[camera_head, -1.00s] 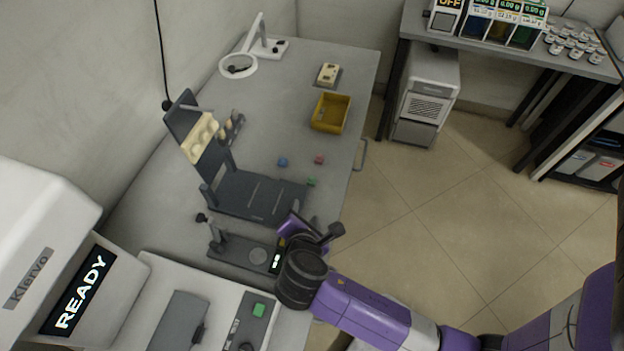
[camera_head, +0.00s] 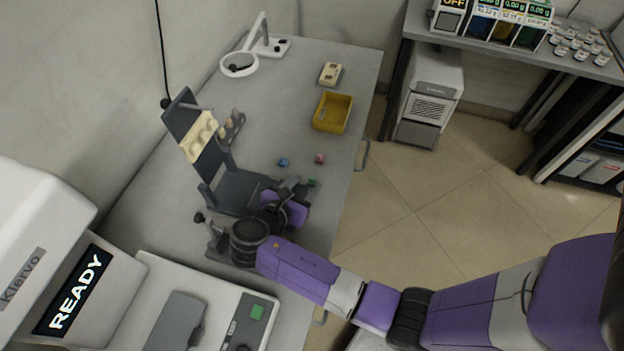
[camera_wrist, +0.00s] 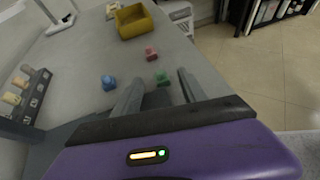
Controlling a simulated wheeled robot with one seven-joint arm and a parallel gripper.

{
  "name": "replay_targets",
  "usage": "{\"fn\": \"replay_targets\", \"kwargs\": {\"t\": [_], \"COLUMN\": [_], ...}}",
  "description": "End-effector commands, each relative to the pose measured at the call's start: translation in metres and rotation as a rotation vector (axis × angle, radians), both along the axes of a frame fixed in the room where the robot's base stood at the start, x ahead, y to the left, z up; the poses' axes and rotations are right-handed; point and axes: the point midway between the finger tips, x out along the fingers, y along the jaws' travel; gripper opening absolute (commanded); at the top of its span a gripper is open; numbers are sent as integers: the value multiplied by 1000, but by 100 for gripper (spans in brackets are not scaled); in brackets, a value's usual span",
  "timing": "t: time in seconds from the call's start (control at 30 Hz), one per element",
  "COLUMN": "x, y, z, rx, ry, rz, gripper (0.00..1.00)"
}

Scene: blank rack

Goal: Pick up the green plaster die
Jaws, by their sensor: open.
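The green die (camera_head: 312,183) lies on the grey table near its right edge, partly hidden by my gripper in the head view. In the wrist view the green die (camera_wrist: 162,78) shows beyond my fingers, between their lines. My gripper (camera_wrist: 158,88) is open, with its two grey fingers apart and nothing between them. In the head view my gripper (camera_head: 297,186) is low over the table, just left of the die. I cannot tell whether a finger touches the die.
A blue die (camera_head: 283,162) and a red die (camera_head: 320,159) lie just beyond. A yellow bin (camera_head: 332,112) stands farther back. A dark rack (camera_head: 232,188) with a pale mould (camera_head: 199,137) stands left of my gripper. Table around the dice is clear.

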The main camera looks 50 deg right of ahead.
Motion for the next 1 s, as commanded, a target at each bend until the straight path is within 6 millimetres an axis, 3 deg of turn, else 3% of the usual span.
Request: {"fn": "replay_targets", "kwargs": {"t": [0.2,0.47,0.73,1.0], "x": [3,4,4,4], "y": [-24,-26,-26,-26], "z": [-10,-12,-12,-11], "rx": [0,1,1,1], "ry": [0,-1,-1,-1], "rz": [-2,0,0,0], "gripper": [50,50,0,0]}}
